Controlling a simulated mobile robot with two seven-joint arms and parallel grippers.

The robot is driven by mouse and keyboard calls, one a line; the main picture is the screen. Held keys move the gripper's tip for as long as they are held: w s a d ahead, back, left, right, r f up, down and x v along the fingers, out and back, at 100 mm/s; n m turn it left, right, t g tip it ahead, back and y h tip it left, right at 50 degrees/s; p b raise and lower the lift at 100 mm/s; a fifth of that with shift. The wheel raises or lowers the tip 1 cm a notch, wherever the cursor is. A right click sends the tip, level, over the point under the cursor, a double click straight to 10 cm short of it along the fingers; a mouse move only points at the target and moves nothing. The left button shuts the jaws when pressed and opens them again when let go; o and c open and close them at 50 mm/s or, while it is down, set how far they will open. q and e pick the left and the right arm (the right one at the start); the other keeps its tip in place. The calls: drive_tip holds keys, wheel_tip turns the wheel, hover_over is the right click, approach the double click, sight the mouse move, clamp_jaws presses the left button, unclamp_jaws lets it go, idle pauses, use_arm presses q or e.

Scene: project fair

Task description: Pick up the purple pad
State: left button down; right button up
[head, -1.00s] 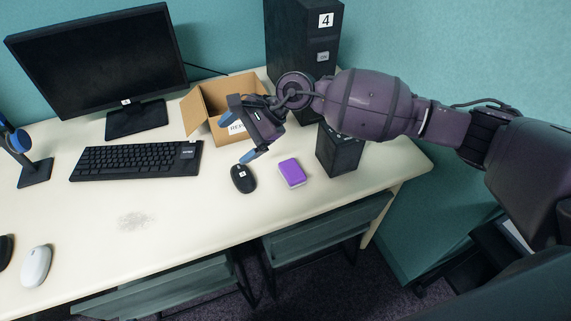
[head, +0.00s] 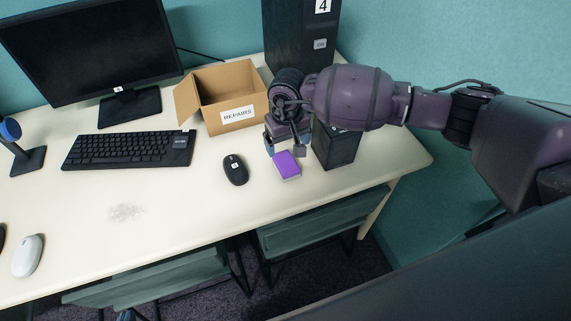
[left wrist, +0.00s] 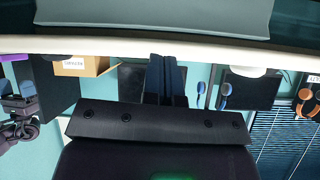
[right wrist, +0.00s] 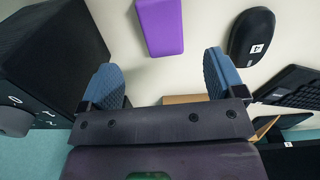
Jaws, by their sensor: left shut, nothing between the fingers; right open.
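The purple pad (head: 286,165) lies flat on the white desk, to the right of a black mouse. It also shows at the top of the right wrist view (right wrist: 160,25). My right gripper (head: 285,146) is open and empty, just behind the pad in the head view. In the right wrist view its two blue fingertips (right wrist: 161,78) are spread, with the pad ahead of the gap and not between them. My left gripper (left wrist: 166,72) is shut and empty in the left wrist view, near the desk edge.
A black speaker-like box (head: 335,146) stands close to the right of my right gripper. An open carton marked REPAIRS (head: 237,116), a black mouse (head: 235,169) and a keyboard (head: 130,149) are to the left. The desk (head: 190,215) is clear in front of the pad.

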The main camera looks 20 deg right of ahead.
sight(286, 162)
wheel_tip(286, 162, down, 3)
drive_tip(key=shift+r, duration=0.1)
drive_tip(key=shift+f, duration=0.6)
drive_tip(key=shift+w+a+f+b, duration=0.1)
drive_tip(key=shift+f+b, duration=0.1)
drive_tip(key=shift+f, duration=1)
drive_tip(key=shift+a+f+b, duration=0.1)
drive_tip(key=shift+f+b, duration=0.05)
drive_tip(key=shift+f, duration=1)
drive_tip(key=c, duration=0.9)
drive_tip(key=shift+c, duration=0.6)
drive_tip(key=shift+r, duration=0.1)
wheel_tip(286, 162, up, 20)
drive_tip(key=p, duration=0.1)
drive_tip(key=shift+p, duration=0.4)
